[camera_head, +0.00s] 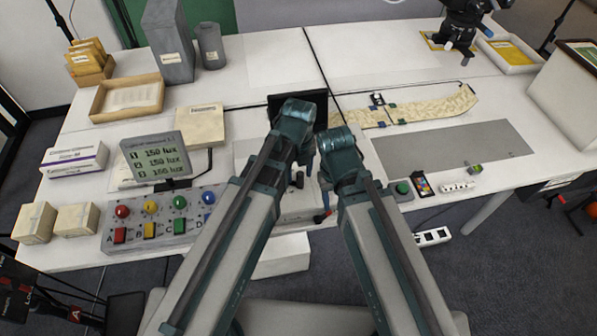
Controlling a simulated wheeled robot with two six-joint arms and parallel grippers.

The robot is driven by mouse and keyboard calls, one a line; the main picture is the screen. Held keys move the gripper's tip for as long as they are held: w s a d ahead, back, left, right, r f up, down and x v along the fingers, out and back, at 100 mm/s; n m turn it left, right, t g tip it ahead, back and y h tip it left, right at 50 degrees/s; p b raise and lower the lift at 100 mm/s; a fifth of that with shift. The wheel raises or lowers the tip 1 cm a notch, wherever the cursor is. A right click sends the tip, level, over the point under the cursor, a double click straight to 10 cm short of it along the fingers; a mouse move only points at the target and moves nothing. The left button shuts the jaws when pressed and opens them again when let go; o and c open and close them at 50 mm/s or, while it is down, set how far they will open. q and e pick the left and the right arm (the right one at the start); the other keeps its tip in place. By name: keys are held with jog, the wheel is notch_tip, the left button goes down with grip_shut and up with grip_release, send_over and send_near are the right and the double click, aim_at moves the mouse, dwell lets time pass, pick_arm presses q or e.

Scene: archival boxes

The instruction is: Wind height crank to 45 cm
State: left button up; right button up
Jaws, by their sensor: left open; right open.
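A small dark handle with a red end (321,217) shows at the front edge of the table, between my two forearms. It may be the height crank, but its mount is mostly hidden. No height reading in cm is legible. My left gripper (301,168) is open above a pale box-like unit (298,206), behind the red-ended handle. My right gripper (324,186) is open just to its right, pointing down, and its fingers are largely hidden by its own wrist. Neither gripper visibly holds anything. I cannot tell whether either touches the unit or the handle.
A light meter display (156,157) and a panel of coloured buttons (165,217) stand at left. A dark screen (321,112) is behind my wrists.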

pick_arm(q)
notch_tip(320, 180, up, 12)
jog(key=p, duration=1.1)
jog(key=shift+a+f, duration=0.1)
jog(key=shift+f, duration=0.05)
jog(key=shift+c, duration=1.4)
jog(key=shift+w+f+n, duration=0.1)
jog(key=shift+w+n, duration=0.15)
jog(key=shift+n, duration=0.25)
jog(key=shift+c, duration=1.1)
jog(key=w+n, duration=0.1)
jog(key=n, duration=0.2)
jog(key=w+d+n+b, duration=0.1)
jog(key=n, duration=0.1)
jog(key=w+f+n+g, duration=0.1)
jog(key=n, duration=0.2)
jog(key=shift+w+d+f+n+b, duration=0.1)
jog(key=shift+w+d+n+b, duration=0.1)
jog(key=shift+w+n+b, duration=0.15)
grip_shut()
jog(key=w+d+f+n+g+b, duration=0.1)
jog(key=w+n, duration=0.4)
jog(key=n, duration=1.2)
jog(key=shift+w+d+f+n+g+y+b, duration=0.3)
jog(key=shift+w+d+n+y+b, duration=0.1)
jog(key=shift+d+b, duration=0.15)
